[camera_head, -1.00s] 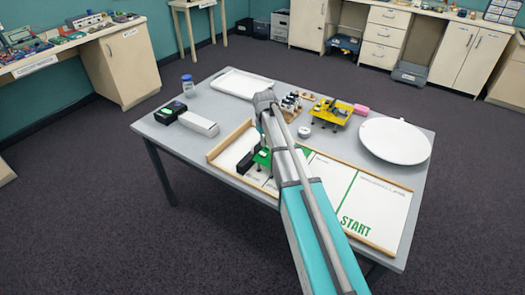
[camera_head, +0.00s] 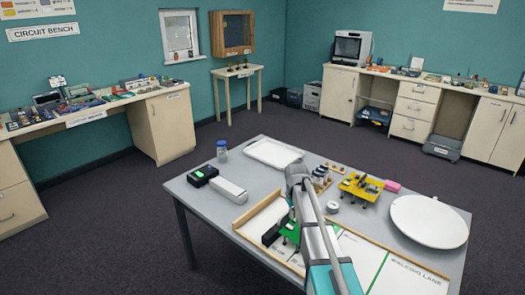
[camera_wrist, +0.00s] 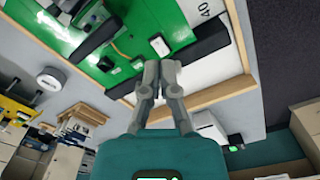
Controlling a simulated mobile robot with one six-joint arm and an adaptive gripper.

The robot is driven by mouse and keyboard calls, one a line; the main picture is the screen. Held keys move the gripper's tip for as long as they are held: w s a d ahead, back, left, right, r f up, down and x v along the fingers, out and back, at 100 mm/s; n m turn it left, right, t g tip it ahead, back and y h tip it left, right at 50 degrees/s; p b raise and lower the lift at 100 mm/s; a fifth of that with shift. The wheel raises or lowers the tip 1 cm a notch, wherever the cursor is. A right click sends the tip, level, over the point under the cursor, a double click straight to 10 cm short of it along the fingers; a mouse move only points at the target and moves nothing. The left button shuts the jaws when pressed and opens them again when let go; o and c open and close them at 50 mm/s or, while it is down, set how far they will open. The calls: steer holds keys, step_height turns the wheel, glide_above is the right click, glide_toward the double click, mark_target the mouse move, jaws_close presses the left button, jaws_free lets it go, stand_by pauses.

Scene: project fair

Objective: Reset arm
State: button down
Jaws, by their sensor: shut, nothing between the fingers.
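My arm (camera_head: 322,240) reaches over the grey table, toward its middle. In the wrist view my gripper (camera_wrist: 160,72) is shut and empty, its two fingertips together. Just beyond the fingertips is a green walking robot (camera_wrist: 62,38) with black legs and small electronics; I cannot tell whether they touch. In the head view this robot (camera_head: 290,231) stands on the white walking-lane board (camera_head: 355,247), partly hidden by my arm. The gripper itself is mostly hidden there.
On the table (camera_head: 205,205) are a white tray (camera_head: 273,152), a white box (camera_head: 229,190), a black box (camera_head: 202,176), a blue-lidded jar (camera_head: 222,151), a yellow walking robot (camera_head: 361,187), a white puck (camera_head: 333,206) and a round white plate (camera_head: 429,221).

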steer(key=s+m, duration=0.2)
steer(key=s, duration=2.2)
steer(key=shift+a+r+m, duration=0.3)
steer(key=shift+a+m, duration=0.05)
steer(key=shift+m, duration=0.05)
